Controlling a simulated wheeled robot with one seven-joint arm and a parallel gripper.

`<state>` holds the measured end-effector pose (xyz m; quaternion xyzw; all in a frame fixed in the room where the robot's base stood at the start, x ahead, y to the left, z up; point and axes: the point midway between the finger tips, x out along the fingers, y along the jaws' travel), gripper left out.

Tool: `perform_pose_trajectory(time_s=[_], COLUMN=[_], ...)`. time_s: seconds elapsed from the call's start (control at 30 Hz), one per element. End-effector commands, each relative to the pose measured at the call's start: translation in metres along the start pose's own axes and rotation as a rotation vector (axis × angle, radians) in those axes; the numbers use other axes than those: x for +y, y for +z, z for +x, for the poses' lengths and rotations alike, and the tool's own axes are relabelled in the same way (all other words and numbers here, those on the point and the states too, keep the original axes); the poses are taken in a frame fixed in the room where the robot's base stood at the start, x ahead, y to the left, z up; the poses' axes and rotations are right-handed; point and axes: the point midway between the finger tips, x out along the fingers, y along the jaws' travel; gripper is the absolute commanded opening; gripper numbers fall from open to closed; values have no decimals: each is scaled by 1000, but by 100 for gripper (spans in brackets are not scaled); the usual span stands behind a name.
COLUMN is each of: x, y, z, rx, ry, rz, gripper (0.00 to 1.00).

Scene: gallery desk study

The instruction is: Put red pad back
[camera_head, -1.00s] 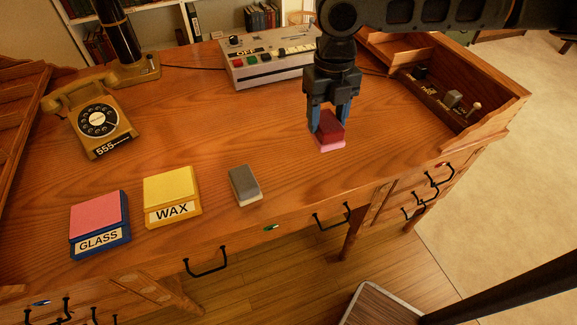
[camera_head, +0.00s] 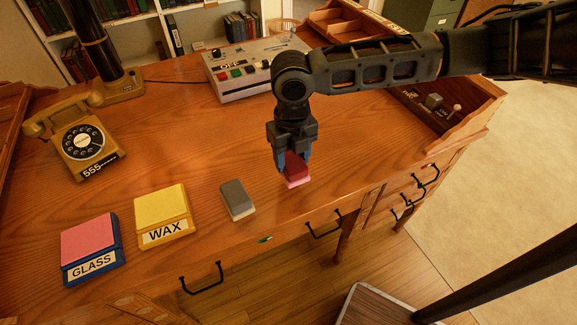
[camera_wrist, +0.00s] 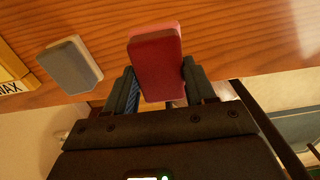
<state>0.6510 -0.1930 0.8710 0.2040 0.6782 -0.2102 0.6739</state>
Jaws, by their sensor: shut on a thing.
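The red pad (camera_head: 295,169) is a small block, dark red above with a pink layer below. My gripper (camera_head: 294,165) is shut on it, with blue-grey fingers on its two sides. In the wrist view the red pad (camera_wrist: 157,66) sits between the fingers (camera_wrist: 160,88). The head view shows it over the desk near the front edge, right of the grey pad; I cannot tell exactly how high it is. The grey pad (camera_head: 237,199) lies on the desk and also shows in the wrist view (camera_wrist: 70,66).
A pink-topped GLASS block (camera_head: 90,243) and a yellow WAX block (camera_head: 162,213) lie at the front left. A phone (camera_head: 84,145) stands behind them. A grey button console (camera_head: 250,72) is at the back. A wooden compartment tray (camera_head: 470,115) is at the right. The desk middle is clear.

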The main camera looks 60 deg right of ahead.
Motion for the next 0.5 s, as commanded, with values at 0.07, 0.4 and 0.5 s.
perform_pose_trajectory(time_s=[0.07,0.4,0.5], x=[6,8,8], y=[2,3,4], z=[3,34,44], rx=[0,3,1], ry=[0,0,0], rz=[0,3,2], gripper=[26,26,26])
